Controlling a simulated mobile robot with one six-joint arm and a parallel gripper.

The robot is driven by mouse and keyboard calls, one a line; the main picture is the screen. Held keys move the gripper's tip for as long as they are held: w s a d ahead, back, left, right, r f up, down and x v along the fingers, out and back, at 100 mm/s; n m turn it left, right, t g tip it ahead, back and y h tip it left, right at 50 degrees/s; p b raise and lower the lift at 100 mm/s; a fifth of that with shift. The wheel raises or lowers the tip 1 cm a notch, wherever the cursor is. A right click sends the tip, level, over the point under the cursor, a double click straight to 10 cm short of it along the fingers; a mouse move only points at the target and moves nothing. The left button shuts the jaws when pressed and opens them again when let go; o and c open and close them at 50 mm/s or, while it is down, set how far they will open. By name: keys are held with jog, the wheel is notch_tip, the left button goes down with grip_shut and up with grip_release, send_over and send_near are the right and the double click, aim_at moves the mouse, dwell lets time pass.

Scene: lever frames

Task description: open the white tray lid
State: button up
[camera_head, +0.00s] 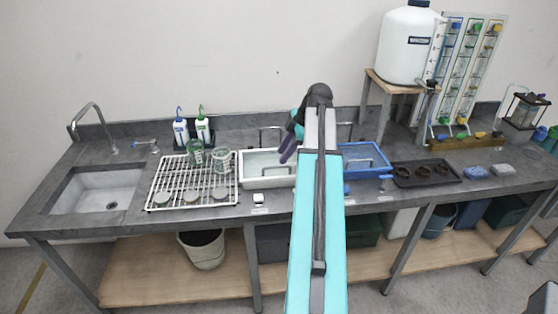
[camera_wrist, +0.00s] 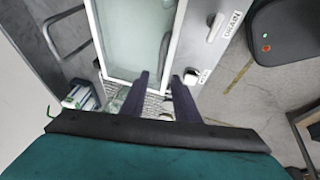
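The white tray (camera_head: 267,181) sits in the counter left of my arm. Its white rim frames a pale greenish surface, and I cannot tell whether this is a lid or the tray's inside. The tray (camera_wrist: 104,49) also fills the upper middle of the wrist view. My gripper (camera_head: 287,152) is over the tray's right part in the head view. In the wrist view my gripper (camera_wrist: 159,76) has its two dark fingers apart, near the tray's lower right corner. Nothing is seen held, and I cannot tell whether the fingers touch the rim.
A metal bar handle (camera_wrist: 50,42) stands beside the tray. A white knob (camera_wrist: 215,27) and a "DRAIN" label (camera_wrist: 234,22) are on the counter's front.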

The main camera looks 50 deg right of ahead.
jog(key=p, duration=0.1)
send_over(278, 176)
jog(key=shift+d+f, duration=0.1)
jog(key=shift+f, duration=2.4)
jog(key=shift+c, duration=0.4)
grip_shut()
